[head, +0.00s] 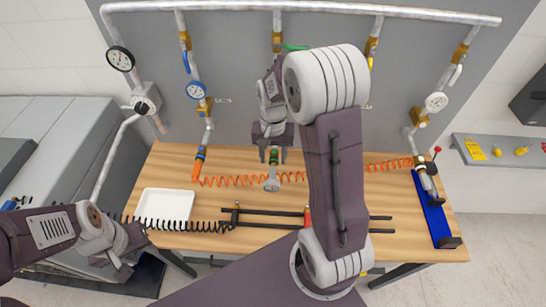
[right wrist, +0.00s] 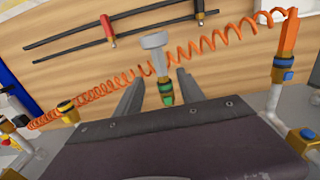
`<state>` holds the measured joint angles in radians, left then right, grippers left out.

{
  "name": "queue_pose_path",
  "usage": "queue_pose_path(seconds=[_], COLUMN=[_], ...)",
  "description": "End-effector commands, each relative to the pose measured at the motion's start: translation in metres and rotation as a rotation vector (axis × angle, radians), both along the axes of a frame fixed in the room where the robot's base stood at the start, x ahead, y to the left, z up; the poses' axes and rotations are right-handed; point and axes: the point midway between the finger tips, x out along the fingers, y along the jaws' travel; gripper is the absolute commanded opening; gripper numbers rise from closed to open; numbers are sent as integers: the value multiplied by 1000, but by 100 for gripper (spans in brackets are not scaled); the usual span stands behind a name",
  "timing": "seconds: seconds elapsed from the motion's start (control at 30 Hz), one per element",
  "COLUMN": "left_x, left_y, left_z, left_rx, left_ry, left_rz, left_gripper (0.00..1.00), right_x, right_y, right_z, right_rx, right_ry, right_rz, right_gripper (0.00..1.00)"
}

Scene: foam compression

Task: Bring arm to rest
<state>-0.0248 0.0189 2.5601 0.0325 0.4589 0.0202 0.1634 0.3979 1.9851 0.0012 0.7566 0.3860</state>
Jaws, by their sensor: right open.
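My right gripper (head: 273,157) is in the middle of the head view, near the wall at the back of the wooden table. It also shows in the right wrist view (right wrist: 160,76), with its two fingers apart. Between the fingers in that view is a green and brass fitting (right wrist: 165,92) with a grey end piece (right wrist: 154,41). Neither finger appears to touch it. My left gripper (head: 122,260) is at the lower left, beside the table's front left corner. Its fingers are too small and angled to read.
The wooden table (head: 400,212) holds a white tray (head: 166,207), black bars (head: 265,224) and a blue holder (head: 434,211). An orange coiled hose (head: 222,181) runs along its back. Pipes with gauges (head: 196,90) cover the wall. A grey cabinet (head: 62,132) stands left.

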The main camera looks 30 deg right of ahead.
Motion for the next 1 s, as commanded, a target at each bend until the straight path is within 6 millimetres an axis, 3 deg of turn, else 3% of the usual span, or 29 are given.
queue_pose_path(seconds=[0.17,0.5,0.63,0.87,0.9,1.0], left_x=[0,0,0,0,1,0], left_y=[0,0,0,0,0,0], left_z=[-3,-2,-2,-2,-35,-69], left_rx=[0,0,0,0,0,0], left_ry=[0,0,0,0,-2,1], left_rz=[0,0,0,0,0,0], left_gripper=[36,36,36,36,36,36], right_x=[0,-3,-25,-85,-84,-91], right_y=[0,3,22,57,57,59], right_z=[14,14,14,7,-27,-63], right_rx=[-1,-1,-15,-67,-60,-43], right_ry=[-1,-8,-71,-232,-214,-177], right_rz=[0,23,181,567,556,544], right_gripper=[46,46,46,46,46,46])
